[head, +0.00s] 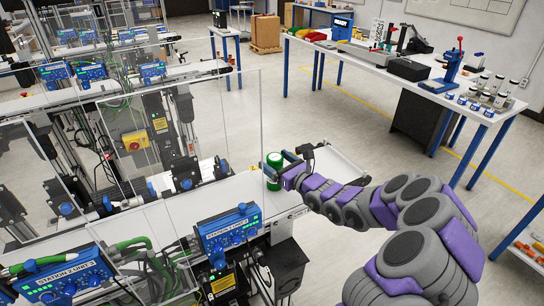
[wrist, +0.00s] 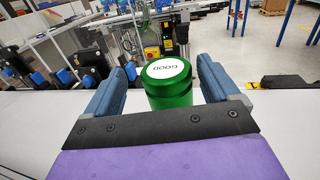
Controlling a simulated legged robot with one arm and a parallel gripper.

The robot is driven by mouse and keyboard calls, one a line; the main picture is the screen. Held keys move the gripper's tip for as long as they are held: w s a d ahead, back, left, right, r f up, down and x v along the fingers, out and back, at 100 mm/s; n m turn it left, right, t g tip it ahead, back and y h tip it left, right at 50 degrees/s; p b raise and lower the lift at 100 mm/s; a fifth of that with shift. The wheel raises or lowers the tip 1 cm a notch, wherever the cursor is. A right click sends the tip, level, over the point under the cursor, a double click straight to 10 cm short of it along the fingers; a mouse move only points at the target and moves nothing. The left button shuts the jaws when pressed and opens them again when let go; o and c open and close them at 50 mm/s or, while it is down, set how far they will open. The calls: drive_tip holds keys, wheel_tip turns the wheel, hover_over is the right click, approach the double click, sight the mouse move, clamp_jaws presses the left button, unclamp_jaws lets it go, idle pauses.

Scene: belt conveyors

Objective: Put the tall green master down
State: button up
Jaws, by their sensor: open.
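The green master (wrist: 168,84) is a green cylinder with a white round label reading "GOOD" on its top. It stands upright on the white conveyor belt (wrist: 255,130). My gripper (wrist: 168,75) is open, with one blue finger on each side of the cylinder and a visible gap on both sides. In the head view the green master (head: 274,170) stands on the conveyor near its right-hand end, and my gripper (head: 281,168) reaches it from the right. The cylinder's lower part is partly hidden by my gripper.
A clear upright panel (head: 215,130) stands along the conveyor, left of the cylinder. Blue station units (head: 230,230) sit at the conveyor's near side. A white workbench (head: 400,75) with tools and small parts stands at the back right. Open floor lies between.

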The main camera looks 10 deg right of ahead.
drive_tip(key=v, duration=0.8)
drive_tip(key=shift+d+p, duration=0.2)
drive_tip(key=shift+p, duration=0.25)
drive_tip(key=shift+a+r, duration=0.1)
drive_tip(key=shift+r, duration=0.05)
drive_tip(key=shift+s, duration=0.1)
